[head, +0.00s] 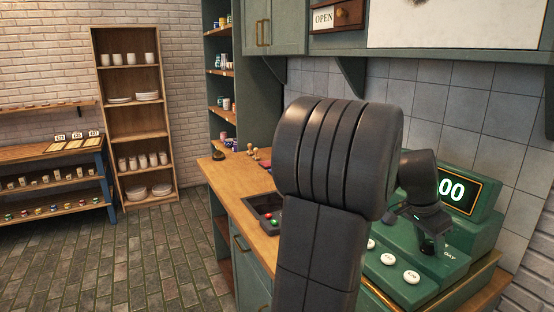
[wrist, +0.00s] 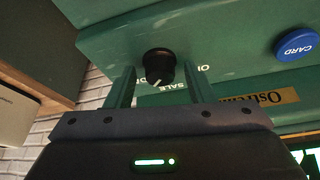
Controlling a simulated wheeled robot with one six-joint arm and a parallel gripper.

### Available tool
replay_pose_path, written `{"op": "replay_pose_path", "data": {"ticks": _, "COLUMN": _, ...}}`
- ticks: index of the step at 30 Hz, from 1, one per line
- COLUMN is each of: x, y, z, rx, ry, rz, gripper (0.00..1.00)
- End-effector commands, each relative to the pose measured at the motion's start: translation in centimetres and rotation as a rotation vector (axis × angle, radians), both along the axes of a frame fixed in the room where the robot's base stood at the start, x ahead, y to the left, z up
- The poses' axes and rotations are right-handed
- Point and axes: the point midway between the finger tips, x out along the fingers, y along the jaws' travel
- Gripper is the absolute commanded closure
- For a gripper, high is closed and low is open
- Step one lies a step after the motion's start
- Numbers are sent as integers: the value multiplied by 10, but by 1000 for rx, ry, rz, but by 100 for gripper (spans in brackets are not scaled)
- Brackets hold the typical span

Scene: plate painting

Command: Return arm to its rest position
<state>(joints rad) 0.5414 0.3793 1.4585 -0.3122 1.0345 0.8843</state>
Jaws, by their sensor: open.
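My arm's large dark links fill the middle of the head view. My gripper (head: 432,246) is small there, at the right, in front of the green cash register (head: 455,266). In the wrist view my gripper (wrist: 156,88) has its two fingers spread apart. A black knob (wrist: 159,66) on the register's green face shows between and just beyond the fingers. I cannot tell whether a finger touches it. The register has a lit display (head: 451,191) ending in "00" and white round buttons (head: 411,277).
The wooden counter (head: 226,178) holds a dark tray (head: 265,209) with coloured buttons. Green shelves and a cabinet (head: 275,28) stand above and behind. A wooden shelf (head: 131,123) with cups and plates stands at the far wall. The tiled floor at the left is clear.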

Motion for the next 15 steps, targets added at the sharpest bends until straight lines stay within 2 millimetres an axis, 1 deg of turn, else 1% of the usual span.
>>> {"op": "replay_pose_path", "data": {"ticks": 15, "x": -2, "y": -1, "z": 2, "rx": 1, "ry": -1, "rz": 334, "gripper": 51}}
